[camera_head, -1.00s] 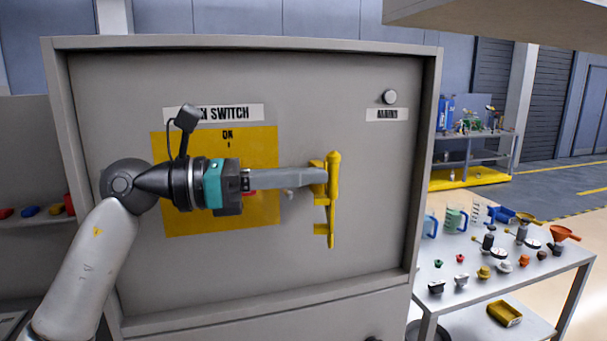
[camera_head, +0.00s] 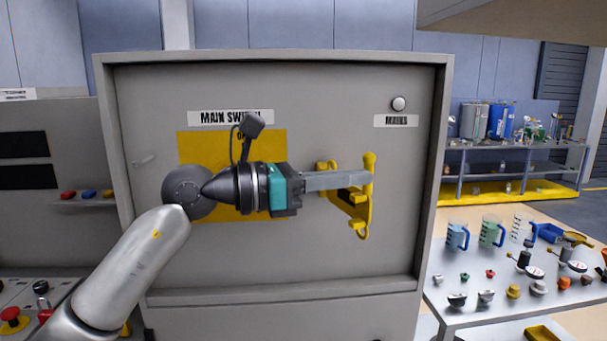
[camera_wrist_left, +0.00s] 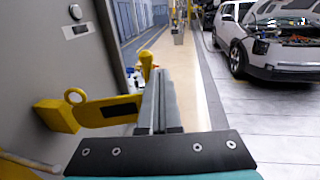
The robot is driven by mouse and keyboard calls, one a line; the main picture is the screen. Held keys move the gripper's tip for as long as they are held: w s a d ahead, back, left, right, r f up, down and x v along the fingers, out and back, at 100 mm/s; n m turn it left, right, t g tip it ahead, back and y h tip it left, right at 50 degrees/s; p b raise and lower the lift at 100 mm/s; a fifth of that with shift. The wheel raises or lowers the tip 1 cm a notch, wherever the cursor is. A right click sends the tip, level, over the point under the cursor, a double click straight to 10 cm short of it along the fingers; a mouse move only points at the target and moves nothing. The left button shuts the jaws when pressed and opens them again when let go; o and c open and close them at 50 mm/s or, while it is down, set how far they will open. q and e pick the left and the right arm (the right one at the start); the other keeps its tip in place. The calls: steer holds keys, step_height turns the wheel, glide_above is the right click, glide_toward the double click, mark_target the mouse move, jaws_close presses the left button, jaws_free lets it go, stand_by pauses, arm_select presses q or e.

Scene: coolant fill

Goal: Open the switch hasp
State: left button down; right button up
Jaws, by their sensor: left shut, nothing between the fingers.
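The yellow switch hasp (camera_head: 355,212) stands on the grey cabinet panel, right of the yellow MAIN SWITCH plate (camera_head: 190,150). Its upright, knob-topped bar stands off the panel, with a flat leaf running back toward it. My left gripper (camera_head: 364,178) is shut and empty, its fingers pointing right across the hasp to the upright bar. In the left wrist view the leaf and its ring (camera_wrist_left: 100,112) lie left of the shut fingers (camera_wrist_left: 158,90), beside a yellow block (camera_wrist_left: 56,116). Contact cannot be told. My gripper body hides most of the switch.
The cabinet's raised frame (camera_head: 432,170) edges the panel on the right. A round button (camera_head: 398,104) sits above a label at upper right. A table (camera_head: 450,285) with jugs and small parts stands right of the cabinet. A car (camera_wrist_left: 270,45) stands beyond open floor.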

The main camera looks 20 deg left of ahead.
arm_select(q)
steer(key=shift+p+x, duration=0.4)
steer(key=shift+x, duration=0.9)
arm_select(e)
steer(key=shift+a+r, duration=0.5)
steer(key=shift+a, duration=0.2)
arm_select(q)
steer(key=shift+w+a, duration=0.1)
arm_select(e)
steer(key=shift+d, duration=0.4)
arm_select(q)
steer(key=shift+f, duration=0.1)
arm_select(e)
steer(key=shift+f, duration=0.1)
